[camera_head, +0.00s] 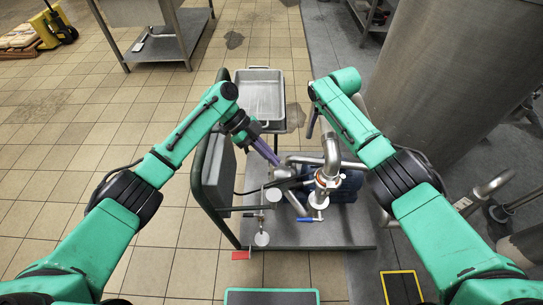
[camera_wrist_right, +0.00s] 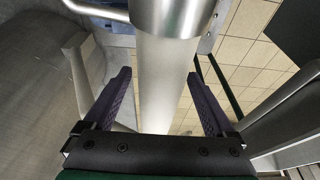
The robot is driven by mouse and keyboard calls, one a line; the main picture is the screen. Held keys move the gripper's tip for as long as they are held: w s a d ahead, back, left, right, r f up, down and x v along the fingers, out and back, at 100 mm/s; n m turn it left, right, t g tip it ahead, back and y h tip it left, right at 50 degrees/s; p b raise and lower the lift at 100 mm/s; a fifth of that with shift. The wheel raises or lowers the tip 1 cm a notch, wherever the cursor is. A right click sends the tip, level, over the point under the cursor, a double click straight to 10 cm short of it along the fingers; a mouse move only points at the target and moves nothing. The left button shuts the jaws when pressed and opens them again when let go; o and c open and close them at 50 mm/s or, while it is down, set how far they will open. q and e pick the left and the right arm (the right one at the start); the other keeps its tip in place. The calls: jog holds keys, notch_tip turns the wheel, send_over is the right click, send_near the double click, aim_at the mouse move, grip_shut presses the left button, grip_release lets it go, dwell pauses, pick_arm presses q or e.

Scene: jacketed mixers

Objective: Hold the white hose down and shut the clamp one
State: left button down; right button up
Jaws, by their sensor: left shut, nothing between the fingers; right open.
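My left gripper (camera_head: 267,154) is shut and empty, with its purple fingers pointing down to the right above the cart, close to steel fittings. My right gripper (camera_head: 311,126) is open; in the head view its arm hides most of it. In the right wrist view its purple fingers stand either side of a pale, whitish tube (camera_wrist_right: 165,85), which seems to be the white hose, topped by a steel collar (camera_wrist_right: 175,15). I cannot tell how deep the tube lies between them.
The cart (camera_head: 340,235) carries pipework, a blue valve handle (camera_head: 308,219) and a dark motor. A large steel vessel (camera_head: 455,75) is at the right.

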jog(key=shift+r+p, duration=3.5)
jog(key=shift+r, duration=0.05)
jog(key=shift+f, duration=0.1)
